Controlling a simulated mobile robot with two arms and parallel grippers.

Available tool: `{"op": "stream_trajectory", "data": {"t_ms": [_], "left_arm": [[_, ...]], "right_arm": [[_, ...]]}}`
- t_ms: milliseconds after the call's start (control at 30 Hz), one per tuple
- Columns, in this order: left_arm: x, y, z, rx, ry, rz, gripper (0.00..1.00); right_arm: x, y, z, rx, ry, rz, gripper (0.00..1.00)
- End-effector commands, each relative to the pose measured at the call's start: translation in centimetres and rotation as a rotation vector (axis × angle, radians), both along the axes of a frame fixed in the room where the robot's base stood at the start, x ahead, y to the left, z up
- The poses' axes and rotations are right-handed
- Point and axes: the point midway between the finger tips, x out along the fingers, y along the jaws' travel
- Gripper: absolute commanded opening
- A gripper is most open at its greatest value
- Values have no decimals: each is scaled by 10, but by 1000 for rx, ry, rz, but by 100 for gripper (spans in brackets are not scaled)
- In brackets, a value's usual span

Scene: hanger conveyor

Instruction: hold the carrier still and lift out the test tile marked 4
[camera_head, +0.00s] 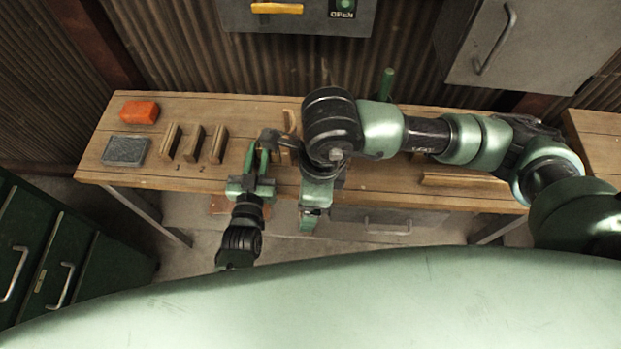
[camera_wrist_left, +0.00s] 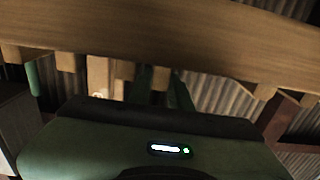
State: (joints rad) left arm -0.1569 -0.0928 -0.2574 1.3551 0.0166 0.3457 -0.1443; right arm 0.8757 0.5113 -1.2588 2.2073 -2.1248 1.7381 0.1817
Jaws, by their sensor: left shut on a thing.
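My left gripper (camera_head: 258,150) is over the middle of the bench, its green fingers pointing away from me. It is shut on what looks like the wooden carrier (camera_head: 285,156), mostly hidden behind my arms. In the left wrist view the green fingers (camera_wrist_left: 163,88) reach up under a wooden beam with short wooden pieces below it. My right arm comes in from the right and bends down beside the left gripper. I cannot read a tile marked 4.
On the wooden bench (camera_head: 365,174) several upright wooden pieces (camera_head: 193,142) stand left of my left gripper. An orange block (camera_head: 140,112) and a grey slab (camera_head: 125,150) lie farther left. A green post (camera_head: 387,84) rises behind the right arm. A wooden strip (camera_head: 460,180) lies at right.

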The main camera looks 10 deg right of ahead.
Motion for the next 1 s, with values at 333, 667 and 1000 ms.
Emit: {"op": "stream_trajectory", "data": {"t_ms": [333,667,1000], "left_arm": [[0,0,-1,0,2,0,36],[-2,0,-1,0,2,0,45],[-58,14,-2,1,5,-1,45]], "right_arm": [[-1,1,0,1,-1,0,29],[-1,1,0,1,-1,1,29],[-1,1,0,1,-1,1,29]]}}
